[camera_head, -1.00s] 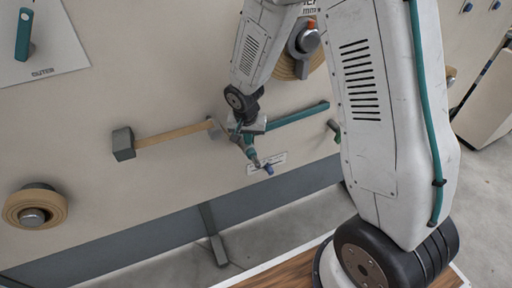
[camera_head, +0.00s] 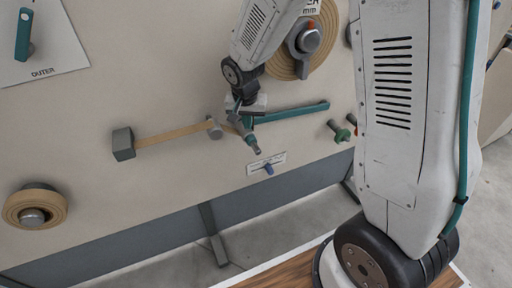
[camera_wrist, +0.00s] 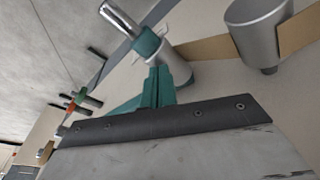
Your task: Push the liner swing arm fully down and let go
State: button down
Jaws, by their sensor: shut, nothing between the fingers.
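The liner swing arm (camera_head: 295,112) is a teal bar on the beige panel, sloping from upper right down to the left. A teal and grey handle (camera_head: 252,143) sticks out at its left end. In the wrist view this handle (camera_wrist: 146,42) shows as a silver rod with a teal collar, and part of the teal bar (camera_wrist: 125,106) shows behind my gripper. My gripper (camera_head: 240,120) is at the arm's left end, just above the handle. Its teal fingers (camera_wrist: 158,85) are shut and empty, close to the handle; I cannot tell whether they touch it.
A tan strip (camera_head: 170,135) runs from a grey block (camera_head: 123,144) to a grey roller (camera_head: 214,130) beside my gripper. Knobs with a green part (camera_head: 342,134) are at right. A large tan roll (camera_head: 290,55) is above.

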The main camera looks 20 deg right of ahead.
jog(key=shift+w+v, duration=0.15)
jog(key=shift+v, duration=0.75)
jog(key=shift+w+v, duration=0.15)
jog(key=shift+v, duration=0.75)
jog(key=shift+d, duration=0.2)
jog(key=shift+s+n, duration=0.2)
jog(key=shift+n, duration=0.1)
jog(key=s, duration=0.1)
jog(key=s+n+g, duration=0.1)
jog(key=s, duration=0.1)
jog(key=s+g, duration=0.1)
jog(key=shift+s+d+r+n, duration=0.1)
jog(key=shift+s+d+n, duration=0.3)
jog(key=s+d+r+n, duration=0.1)
jog(key=s+r, duration=0.7)
jog(key=s, duration=0.4)
jog(key=s+d+r+n+t+y, duration=0.1)
jog(key=s+r+n, duration=0.1)
jog(key=s+r, duration=0.7)
jog(key=s, duration=0.3)
jog(key=shift+s+d+n, duration=0.25)
jog(key=shift+s+n, duration=0.05)
jog(key=shift+s, duration=0.05)
